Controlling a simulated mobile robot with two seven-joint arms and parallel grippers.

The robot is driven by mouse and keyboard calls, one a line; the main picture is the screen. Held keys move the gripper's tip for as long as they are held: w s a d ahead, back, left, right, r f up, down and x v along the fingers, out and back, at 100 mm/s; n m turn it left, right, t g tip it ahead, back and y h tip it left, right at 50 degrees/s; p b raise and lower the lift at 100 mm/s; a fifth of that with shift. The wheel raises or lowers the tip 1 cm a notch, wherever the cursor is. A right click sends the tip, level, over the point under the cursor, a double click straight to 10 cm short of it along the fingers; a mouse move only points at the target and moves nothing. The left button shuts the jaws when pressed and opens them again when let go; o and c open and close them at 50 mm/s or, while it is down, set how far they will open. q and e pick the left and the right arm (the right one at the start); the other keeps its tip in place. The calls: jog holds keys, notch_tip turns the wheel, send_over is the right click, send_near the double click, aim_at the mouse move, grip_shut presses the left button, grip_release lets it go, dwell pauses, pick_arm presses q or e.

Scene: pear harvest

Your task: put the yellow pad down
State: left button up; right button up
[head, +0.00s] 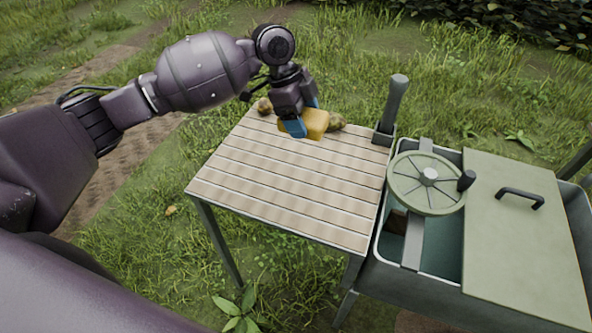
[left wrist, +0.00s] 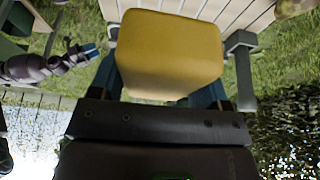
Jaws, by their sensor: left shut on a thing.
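The yellow pad (head: 315,124) is a thick block at the far edge of the slatted table (head: 280,190). My left gripper (head: 303,124) is shut on the pad, with a blue fingertip showing in front of it. In the left wrist view the yellow pad (left wrist: 168,52) fills the middle between the blue fingers of my left gripper (left wrist: 165,85). I cannot tell whether the pad touches the table top. My right gripper cannot be made out in the head view.
Brownish-green pears lie at the far edge, one left of the pad (head: 264,106) and one right (head: 336,122). A green bin with a round wheel (head: 427,183), an upright post (head: 393,105) and a handled lid (head: 520,230) stands to the right. The table's front and middle are clear.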

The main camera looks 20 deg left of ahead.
pick_arm(q)
jog(key=b, duration=0.1)
send_over(306, 185)
jog(key=a, duration=0.1)
notch_tip(306, 185, down, 14)
jog(key=shift+a+r, duration=0.1)
jog(key=shift+f, duration=0.7)
notch_tip(306, 185, down, 3)
jog(key=shift+f+b, duration=0.15)
jog(key=shift+b, duration=0.3)
jog(key=shift+f, duration=0.35)
pick_arm(e)
notch_tip(306, 185, down, 2)
jog(key=shift+s+f, duration=0.1)
jog(key=shift+s, duration=0.05)
jog(key=shift+s+f, duration=0.1)
pick_arm(q)
jog(key=o, duration=0.9)
